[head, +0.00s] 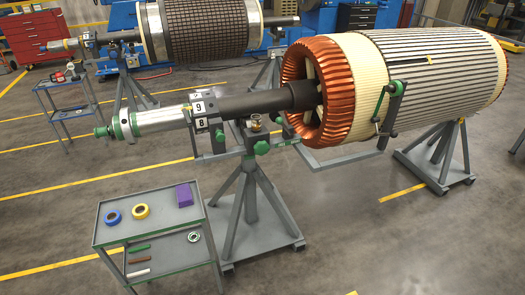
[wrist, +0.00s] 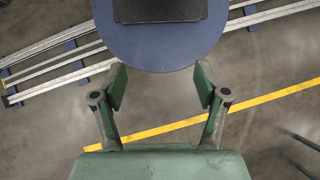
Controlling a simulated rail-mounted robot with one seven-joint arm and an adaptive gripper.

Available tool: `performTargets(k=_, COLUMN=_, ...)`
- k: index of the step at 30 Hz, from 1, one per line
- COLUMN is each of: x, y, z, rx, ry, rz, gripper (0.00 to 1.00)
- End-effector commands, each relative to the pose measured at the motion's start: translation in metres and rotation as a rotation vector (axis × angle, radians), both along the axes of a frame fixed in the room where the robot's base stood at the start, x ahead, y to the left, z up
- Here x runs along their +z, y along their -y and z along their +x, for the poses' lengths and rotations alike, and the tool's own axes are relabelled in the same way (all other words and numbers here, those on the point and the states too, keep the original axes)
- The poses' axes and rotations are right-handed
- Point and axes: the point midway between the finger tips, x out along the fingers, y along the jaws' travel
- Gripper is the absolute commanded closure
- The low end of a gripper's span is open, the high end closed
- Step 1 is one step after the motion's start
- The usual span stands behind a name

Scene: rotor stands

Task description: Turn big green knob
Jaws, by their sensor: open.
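In the head view, a green knob (head: 262,147) sits on the front of the near rotor stand, below the dark shaft. Another green knob (head: 102,131) is at the left end of the silver shaft section. I cannot tell for sure which one counts as the big one. My gripper (wrist: 160,86) shows only in the wrist view. Its two green-padded fingers are wide apart with nothing held between them. No knob shows in the wrist view, and my gripper is away from both knobs.
A grey cart (head: 97,228) with tape rolls and a purple box (head: 184,195) stands before the stand (head: 243,208). Silver rails (wrist: 50,60) and a yellow floor line (wrist: 275,95) lie below my gripper.

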Motion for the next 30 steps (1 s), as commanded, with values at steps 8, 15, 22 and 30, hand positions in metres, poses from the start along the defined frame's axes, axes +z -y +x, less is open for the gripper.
performTargets(k=8, x=-0.023, y=0.0, z=0.038, rx=-0.001, ry=0.067, rz=0.0, gripper=0.01)
performTargets(k=15, x=-0.034, y=-0.019, z=0.139, rx=-0.08, ry=0.255, rz=0.067, gripper=0.01)
performTargets(k=22, x=-0.017, y=-0.057, z=0.258, rx=-0.34, ry=0.498, rz=0.184, gripper=0.01)
performTargets(k=30, x=0.056, y=-0.099, z=0.4, rx=-0.837, ry=0.729, rz=0.405, gripper=0.01)
